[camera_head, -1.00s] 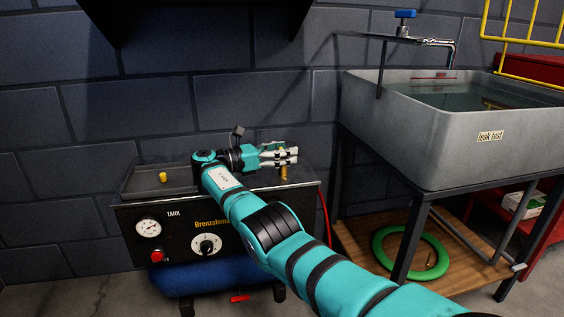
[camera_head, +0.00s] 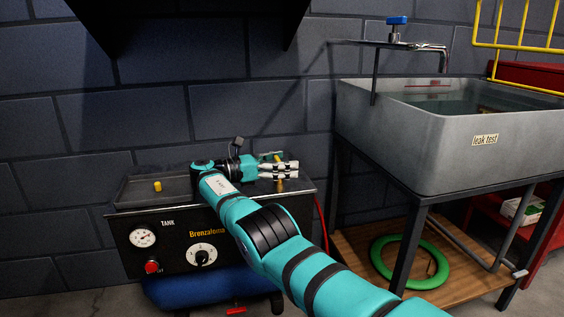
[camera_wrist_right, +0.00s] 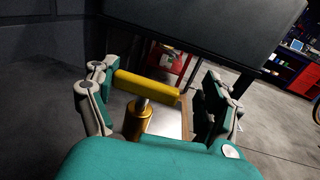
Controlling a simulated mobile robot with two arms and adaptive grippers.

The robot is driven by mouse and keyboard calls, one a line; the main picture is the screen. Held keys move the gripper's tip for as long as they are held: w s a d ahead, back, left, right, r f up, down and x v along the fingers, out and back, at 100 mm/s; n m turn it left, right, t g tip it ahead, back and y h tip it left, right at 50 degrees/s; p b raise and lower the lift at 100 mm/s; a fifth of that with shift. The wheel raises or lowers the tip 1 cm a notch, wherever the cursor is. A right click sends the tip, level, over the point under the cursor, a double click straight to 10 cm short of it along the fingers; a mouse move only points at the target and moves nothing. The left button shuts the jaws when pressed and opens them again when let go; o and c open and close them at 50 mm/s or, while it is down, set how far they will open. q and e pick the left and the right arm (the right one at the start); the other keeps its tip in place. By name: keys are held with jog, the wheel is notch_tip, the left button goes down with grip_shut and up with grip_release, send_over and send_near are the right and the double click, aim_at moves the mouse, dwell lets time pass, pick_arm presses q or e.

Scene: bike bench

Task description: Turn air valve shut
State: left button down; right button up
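The air valve is a brass body with a yellow lever handle, on top of the compressor at its right end. In the right wrist view the yellow lever (camera_wrist_right: 147,87) lies crosswise between my right gripper's fingers (camera_wrist_right: 158,103), above the brass body (camera_wrist_right: 139,122). The lever's left end is close to the left fingers; I cannot tell if they touch. A gap shows between its right end and the right fingers. My right gripper is open. In the head view it (camera_head: 284,170) covers most of the valve; the brass body (camera_head: 280,186) shows just below. My left gripper is not in view.
The compressor (camera_head: 180,228) has a gauge, a red button and a dial on its front. A small yellow piece (camera_head: 157,187) sits on its top left. The grey leak-test sink (camera_head: 420,140) stands to the right, above a wooden shelf with a green hose (camera_head: 384,264). A block wall is behind.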

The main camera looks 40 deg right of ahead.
jog(key=shift+w+a+r, duration=0.1)
jog(key=shift+a+r, duration=0.05)
jog(key=shift+r, duration=0.1)
jog(key=shift+r, duration=0.15)
notch_tip(320, 180, up, 10)
jog(key=s, duration=0.1)
jog(key=shift+s, duration=0.15)
dwell(0.3)
dwell(0.5)
